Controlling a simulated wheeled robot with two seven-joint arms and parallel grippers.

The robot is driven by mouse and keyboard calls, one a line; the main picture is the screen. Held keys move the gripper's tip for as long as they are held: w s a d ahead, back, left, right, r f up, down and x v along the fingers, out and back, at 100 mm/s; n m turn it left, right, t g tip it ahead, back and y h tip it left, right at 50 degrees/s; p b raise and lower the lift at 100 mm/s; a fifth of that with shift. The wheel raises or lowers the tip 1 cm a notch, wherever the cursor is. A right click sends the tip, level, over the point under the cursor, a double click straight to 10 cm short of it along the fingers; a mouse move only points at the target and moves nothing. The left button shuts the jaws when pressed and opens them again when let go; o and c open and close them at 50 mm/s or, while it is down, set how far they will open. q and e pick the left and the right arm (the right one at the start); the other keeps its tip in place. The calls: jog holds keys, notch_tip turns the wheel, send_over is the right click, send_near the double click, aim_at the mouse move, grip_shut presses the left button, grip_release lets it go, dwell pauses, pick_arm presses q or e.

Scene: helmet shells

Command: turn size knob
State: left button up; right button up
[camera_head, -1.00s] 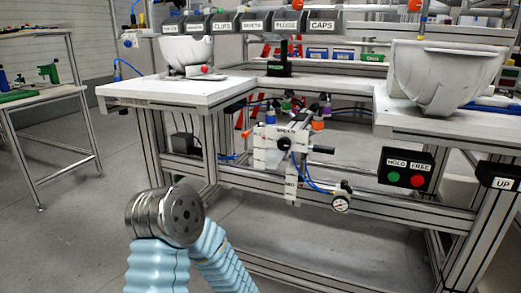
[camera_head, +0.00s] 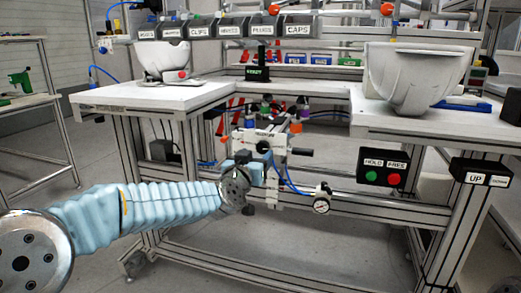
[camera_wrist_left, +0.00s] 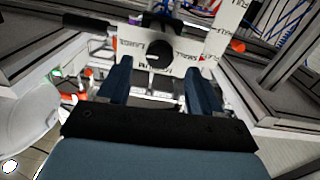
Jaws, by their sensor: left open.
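The size knob (camera_wrist_left: 157,56) is a round black knob on a white panel with printed words such as "LARGE" and "SMALL", seen upside down in the left wrist view. In the head view the black knob (camera_head: 263,146) sits on the white unit (camera_head: 283,141) under the bench. My left gripper (camera_wrist_left: 155,68) is open, its two blue fingers reaching toward the panel with the knob between them in the picture. I cannot tell whether they touch it. My left gripper also shows in the head view (camera_head: 257,165), just below the knob. My right gripper is not in view.
A pressure gauge (camera_head: 321,206) and blue hoses hang right of the unit. A HOLD/FREE button box (camera_head: 384,170) and an UP box (camera_head: 482,172) are farther right. White helmet shells (camera_head: 412,77) stand on the bench (camera_head: 150,96). Frame bars run close below the unit.

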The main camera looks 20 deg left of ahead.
aim_at(262, 149)
pick_arm(q)
jog(key=shift+w+d, duration=0.1)
jog(key=shift+w, duration=2.3)
jog(key=shift+c, duration=0.5)
jog(key=c, duration=1)
